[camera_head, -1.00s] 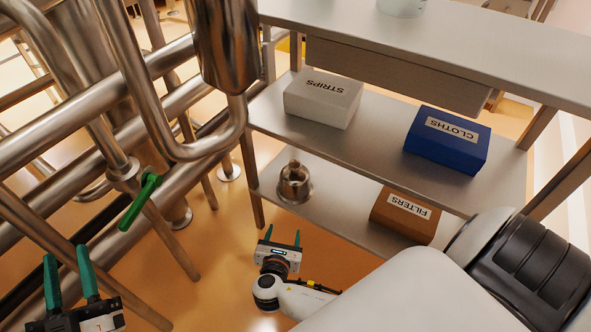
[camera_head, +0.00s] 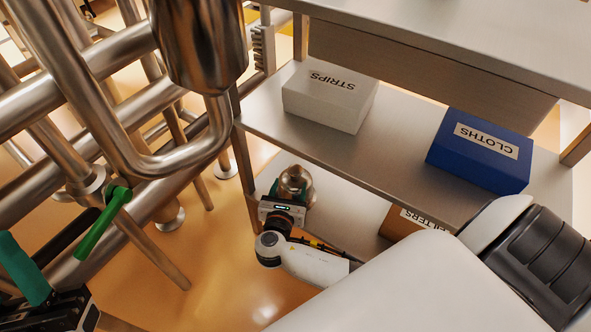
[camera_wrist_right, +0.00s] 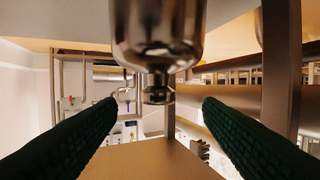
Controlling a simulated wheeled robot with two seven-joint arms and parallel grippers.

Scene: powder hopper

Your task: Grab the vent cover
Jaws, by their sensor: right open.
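The vent cover appears to be the shiny domed metal piece with a small knob (camera_head: 295,183) on the lower shelf, partly hidden behind my right gripper (camera_head: 283,209). In the right wrist view, which looks upside down, the vent cover (camera_wrist_right: 157,45) fills the top centre with its knob pointing down. The open green fingers of my right gripper (camera_wrist_right: 160,103) lie either side of the knob, with gaps on both sides and no contact visible. My left gripper (camera_head: 25,272) is cut off at the lower left, one green finger showing.
A white STRIPS box (camera_head: 330,95) and a blue CLOTHS box (camera_head: 480,150) sit on the middle shelf (camera_head: 385,150). A brown FILTERS box (camera_head: 405,222) is partly hidden below. A shelf leg (camera_head: 245,180) is close left of my right gripper. Pipes and a green valve handle (camera_head: 103,222) fill the left.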

